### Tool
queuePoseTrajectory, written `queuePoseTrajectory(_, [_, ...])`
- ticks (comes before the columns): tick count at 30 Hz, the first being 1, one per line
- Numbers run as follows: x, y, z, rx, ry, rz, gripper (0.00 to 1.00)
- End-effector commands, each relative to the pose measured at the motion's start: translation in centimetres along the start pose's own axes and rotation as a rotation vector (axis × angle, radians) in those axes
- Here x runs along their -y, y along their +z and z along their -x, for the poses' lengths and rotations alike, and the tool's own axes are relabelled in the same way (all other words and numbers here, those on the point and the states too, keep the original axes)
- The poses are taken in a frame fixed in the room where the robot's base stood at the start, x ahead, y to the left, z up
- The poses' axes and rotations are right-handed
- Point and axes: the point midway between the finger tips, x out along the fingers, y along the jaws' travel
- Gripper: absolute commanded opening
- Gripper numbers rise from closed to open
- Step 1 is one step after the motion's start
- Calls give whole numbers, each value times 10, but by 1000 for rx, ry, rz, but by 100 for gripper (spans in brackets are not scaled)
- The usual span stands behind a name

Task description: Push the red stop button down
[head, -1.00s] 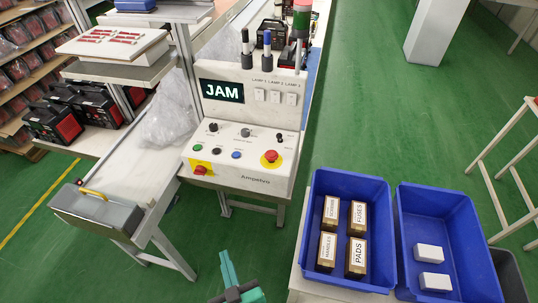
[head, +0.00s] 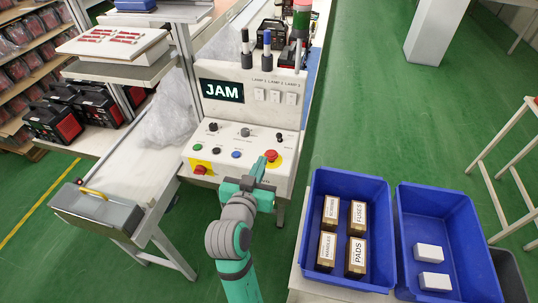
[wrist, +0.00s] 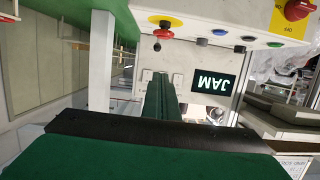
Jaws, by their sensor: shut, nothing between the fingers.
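The red stop button (head: 272,154) is a mushroom on a round yellow base at the right of the white control panel (head: 238,135). Its cap looks raised. My gripper (head: 262,160) is shut and empty, its fingertips just beside the button in the head view, partly hiding its yellow base. In the wrist view, which is upside down, the button (wrist: 163,33) and the shut fingers (wrist: 161,82) show with a gap between them in the picture. I cannot tell the exact distance, but no contact shows.
A red rotary switch (head: 200,169) on a yellow plate sits on the panel's front left. Green, black and blue buttons (head: 236,154) lie left of the stop button. The screen (head: 222,91) reads JAM. Blue bins (head: 383,215) stand to the right.

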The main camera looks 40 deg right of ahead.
Motion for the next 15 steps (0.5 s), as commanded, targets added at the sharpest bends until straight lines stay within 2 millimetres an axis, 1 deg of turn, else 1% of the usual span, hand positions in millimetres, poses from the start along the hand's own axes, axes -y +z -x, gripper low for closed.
queuePoseTrajectory(10, [-1, 0, -1, 1, 3, -1, 0])
queuePoseTrajectory(13, [-1, 0, -6, 2, 3, -1, 0])
queuePoseTrajectory(15, [-1, 0, -13, 2, 4, -1, 0])
